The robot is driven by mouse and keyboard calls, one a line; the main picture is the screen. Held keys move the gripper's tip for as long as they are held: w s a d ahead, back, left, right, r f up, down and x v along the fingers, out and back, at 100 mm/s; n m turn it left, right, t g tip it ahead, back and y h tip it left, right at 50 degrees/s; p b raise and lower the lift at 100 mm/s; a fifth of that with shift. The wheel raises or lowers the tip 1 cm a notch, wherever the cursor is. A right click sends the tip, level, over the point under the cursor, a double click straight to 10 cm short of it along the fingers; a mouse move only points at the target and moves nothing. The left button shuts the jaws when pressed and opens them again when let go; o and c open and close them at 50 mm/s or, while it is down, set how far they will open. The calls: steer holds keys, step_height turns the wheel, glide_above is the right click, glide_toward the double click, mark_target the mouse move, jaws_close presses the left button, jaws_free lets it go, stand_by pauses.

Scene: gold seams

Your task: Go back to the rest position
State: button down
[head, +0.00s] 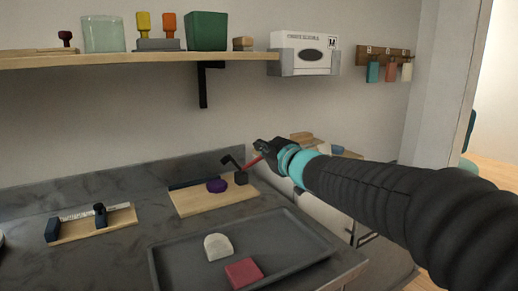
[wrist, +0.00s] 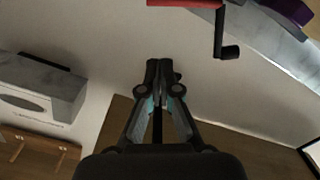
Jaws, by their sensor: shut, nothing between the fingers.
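My gripper (head: 262,147) is at the end of my arm, which reaches in from the right in the head view. It is in the air over the back right of the counter, close to a red bar (head: 252,163) with a dark crank handle. In the wrist view my gripper (wrist: 163,72) has its fingertips together with nothing between them. The red bar (wrist: 185,3) and its dark crank handle (wrist: 221,38) show at the top of that view, apart from the fingertips. The rest position itself is not marked in either view.
A wooden board (head: 190,206) with a purple knob (head: 217,186) lies on the grey counter. In front is a dark tray (head: 282,238) holding a pale rounded block (head: 217,246) and a red block (head: 244,271). A loaded shelf (head: 120,59) runs along the wall above.

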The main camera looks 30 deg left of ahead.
steer(key=v, duration=0.7)
steer(key=shift+d, duration=0.3)
steer(key=w+d+f+m+t+h, duration=0.15)
steer(key=d+m+h, duration=0.3)
steer(key=d, duration=0.65)
steer(key=d+f+m+t+h, duration=0.25)
steer(key=d+m+h, duration=0.2)
steer(key=d, duration=0.65)
steer(key=s+d+f+m+g+h, duration=0.1)
steer(key=s+d+f+m+h, duration=0.15)
steer(key=d, duration=0.45)
steer(key=s+d+f+m+g+h, duration=0.1)
steer(key=s+d+f+m+h, duration=0.1)
steer(key=s+d+f+h, duration=0.3)
steer(key=s+d+f+m+g+y, duration=0.1)
steer(key=s+d+f+g, duration=0.2)
steer(key=s+f, duration=0.2)
steer(key=s+d+f+m+g, duration=0.2)
steer(key=s+d+f+g, duration=0.1)
steer(key=s, duration=0.9)
step_height(320, 180, down, 2)
steer(key=shift+d+y, duration=0.35)
steer(key=shift+d, duration=0.25)
steer(key=shift+s+m, duration=0.15)
steer(key=shift+m, duration=0.1)
